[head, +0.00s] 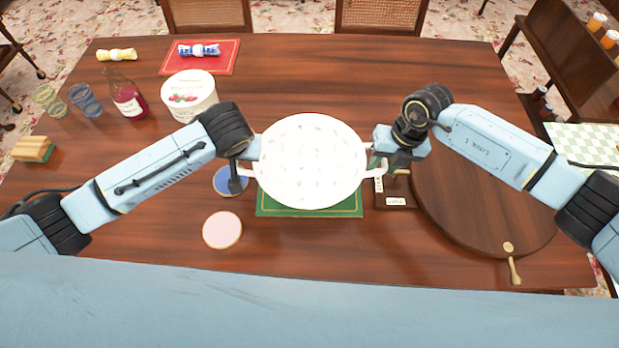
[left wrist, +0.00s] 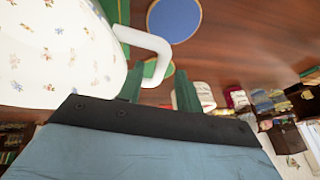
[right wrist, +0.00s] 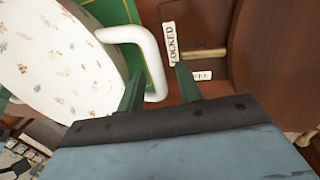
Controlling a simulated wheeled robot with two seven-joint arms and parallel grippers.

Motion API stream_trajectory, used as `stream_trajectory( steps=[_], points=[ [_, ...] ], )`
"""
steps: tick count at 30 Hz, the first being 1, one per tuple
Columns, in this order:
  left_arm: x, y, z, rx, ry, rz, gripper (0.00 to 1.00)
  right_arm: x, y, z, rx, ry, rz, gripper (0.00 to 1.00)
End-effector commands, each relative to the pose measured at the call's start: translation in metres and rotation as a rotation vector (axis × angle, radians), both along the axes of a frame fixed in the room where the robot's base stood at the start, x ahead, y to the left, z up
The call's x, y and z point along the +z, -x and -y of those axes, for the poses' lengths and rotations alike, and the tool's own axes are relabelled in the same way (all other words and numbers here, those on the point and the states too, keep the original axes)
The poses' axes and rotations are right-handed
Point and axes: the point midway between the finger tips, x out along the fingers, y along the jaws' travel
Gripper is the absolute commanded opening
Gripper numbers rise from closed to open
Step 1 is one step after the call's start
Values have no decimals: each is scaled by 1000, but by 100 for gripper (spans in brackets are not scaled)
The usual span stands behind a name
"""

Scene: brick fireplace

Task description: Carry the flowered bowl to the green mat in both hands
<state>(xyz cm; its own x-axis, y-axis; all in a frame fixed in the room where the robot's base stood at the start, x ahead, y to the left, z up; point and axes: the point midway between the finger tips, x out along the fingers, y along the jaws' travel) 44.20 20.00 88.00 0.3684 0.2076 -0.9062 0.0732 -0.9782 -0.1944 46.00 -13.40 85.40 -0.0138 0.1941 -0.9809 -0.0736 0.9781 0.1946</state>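The flowered bowl (head: 311,160) is white with small flower prints and a handle on each side. It is over the green mat (head: 275,208), hiding the mat's middle; I cannot tell whether it rests on it. My left gripper (head: 246,160) is at the bowl's left handle (left wrist: 158,45), with the handle between its parted fingers (left wrist: 160,72). My right gripper (head: 383,162) is at the right handle (right wrist: 153,55). Its fingers (right wrist: 161,72) also stand apart around the handle, with a gap showing beside the outer finger.
A blue disc (head: 228,182) and a pink disc (head: 222,230) lie left of the mat. A dark box with labels (head: 396,202) and a round wooden board (head: 480,200) lie right. A white tub (head: 190,97), bottle (head: 125,95) and glasses (head: 85,99) stand back left.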

Motion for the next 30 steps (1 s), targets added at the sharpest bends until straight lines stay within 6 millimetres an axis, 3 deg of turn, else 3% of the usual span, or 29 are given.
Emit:
stream_trajectory(
  steps=[9, 16, 30],
  points=[
    [54, 22, 13, -1, 3, 1, 35, 0, 0, 0, 0, 0, 0, 35],
    [65, 27, 15, -1, 1, -1, 35, 6, -1, 1, 1, -1, 2, 35],
    [65, 27, 15, -1, 0, -1, 35, 94, -2, 19, 0, 0, 3, 35]
  ],
)
